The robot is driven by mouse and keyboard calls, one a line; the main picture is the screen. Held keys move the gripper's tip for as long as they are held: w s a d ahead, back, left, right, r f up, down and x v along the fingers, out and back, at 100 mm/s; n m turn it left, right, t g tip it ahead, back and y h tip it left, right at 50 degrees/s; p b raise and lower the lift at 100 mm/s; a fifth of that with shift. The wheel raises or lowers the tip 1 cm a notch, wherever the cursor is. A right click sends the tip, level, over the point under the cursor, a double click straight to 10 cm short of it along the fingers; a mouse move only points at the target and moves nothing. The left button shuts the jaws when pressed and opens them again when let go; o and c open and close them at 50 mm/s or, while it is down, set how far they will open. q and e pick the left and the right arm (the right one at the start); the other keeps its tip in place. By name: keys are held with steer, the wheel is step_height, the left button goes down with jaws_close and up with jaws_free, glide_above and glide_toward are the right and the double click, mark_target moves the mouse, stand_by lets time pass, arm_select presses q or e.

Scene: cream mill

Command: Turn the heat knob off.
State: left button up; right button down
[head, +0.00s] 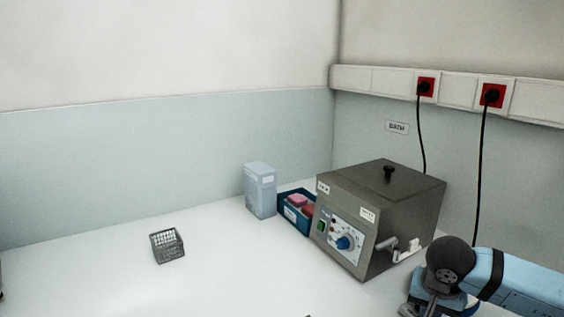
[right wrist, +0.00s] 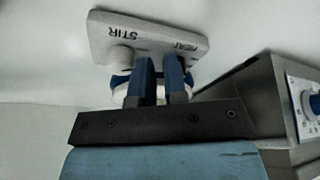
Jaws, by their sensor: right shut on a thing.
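In the right wrist view a pale grey panel (right wrist: 152,25) carries the upside-down words STIR and, partly covered, what looks like HEAT. A pale round knob (right wrist: 121,56) sits below STIR. My right gripper (right wrist: 162,65) reaches to the panel on the HEAT side, its two dark blue fingers close together and shut on the heat knob, which they mostly hide. A white and blue rounded part (right wrist: 119,93) shows behind the fingers. In the head view the right gripper (head: 425,304) is at the lower right, cut by the frame edge. My left gripper is not in view.
A steel bath (head: 367,222) with a blue dial (head: 344,243) and a side tap stands left of my right arm. A blue tray (head: 291,220), a pale box (head: 260,190) and a wire basket (head: 167,246) are on the white bench.

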steer(key=shift+s+d+f, duration=0.15)
steer(key=shift+s+f, duration=0.15)
steer(key=shift+f, duration=0.1)
step_height(320, 180, up, 5)
steer(key=shift+r+p, duration=0.1)
steer(key=shift+p, duration=0.95)
steer(key=shift+w+r, duration=0.1)
steer(key=shift+r, duration=0.4)
